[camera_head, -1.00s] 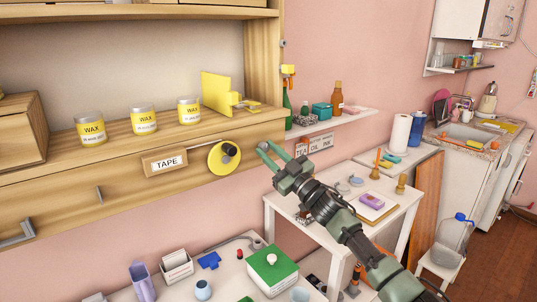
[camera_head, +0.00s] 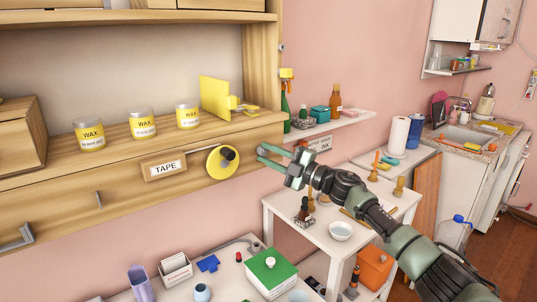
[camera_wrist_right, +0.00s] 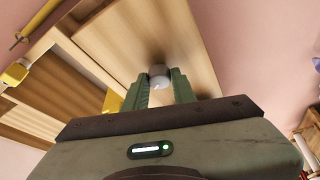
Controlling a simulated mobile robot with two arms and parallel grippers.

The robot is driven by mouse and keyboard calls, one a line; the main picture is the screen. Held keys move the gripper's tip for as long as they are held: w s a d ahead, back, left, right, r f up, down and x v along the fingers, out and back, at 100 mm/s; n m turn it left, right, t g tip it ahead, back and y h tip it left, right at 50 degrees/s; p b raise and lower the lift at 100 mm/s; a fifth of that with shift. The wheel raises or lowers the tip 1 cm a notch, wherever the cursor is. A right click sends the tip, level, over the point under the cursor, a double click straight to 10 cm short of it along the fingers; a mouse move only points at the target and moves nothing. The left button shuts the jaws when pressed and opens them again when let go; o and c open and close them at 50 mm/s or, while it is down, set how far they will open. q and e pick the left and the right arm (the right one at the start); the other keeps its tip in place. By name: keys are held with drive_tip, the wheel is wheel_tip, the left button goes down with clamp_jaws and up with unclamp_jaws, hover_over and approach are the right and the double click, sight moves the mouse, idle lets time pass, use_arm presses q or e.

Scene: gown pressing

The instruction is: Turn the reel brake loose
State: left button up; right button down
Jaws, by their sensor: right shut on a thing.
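The yellow reel (camera_head: 213,164) with a dark hub sits on the wooden shelf front, right of the TAPE label (camera_head: 166,165). My right gripper (camera_head: 260,152) is at the wooden front to the right of the reel. In the right wrist view its fingers (camera_wrist_right: 159,90) are shut on a small round grey knob (camera_wrist_right: 159,76), which stands out from the wood and which I take for the reel brake. A yellow patch, perhaps the reel, shows beside one finger. My left gripper is not in view.
Several wax jars (camera_head: 141,123) and a yellow block (camera_head: 215,97) stand on the shelf above. A small wall shelf (camera_head: 340,126) with bottles is behind my right arm. A white side table (camera_head: 310,226) is below it. A green-topped box (camera_head: 271,270) is on the lower table.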

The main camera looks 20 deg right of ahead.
drive_tip(key=shift+n+g, duration=0.3)
drive_tip(key=shift+n, duration=0.3)
drive_tip(key=c, duration=1.1)
unclamp_jaws()
drive_tip(key=shift+c, duration=0.2)
drive_tip(key=shift+s+d+f, duration=0.1)
drive_tip(key=shift+s+d, duration=0.15)
drive_tip(key=shift+d, duration=0.05)
drive_tip(key=r+b+v, duration=0.1)
drive_tip(key=b+v, duration=0.1)
drive_tip(key=v, duration=0.5)
drive_tip(key=shift+f, duration=0.4)
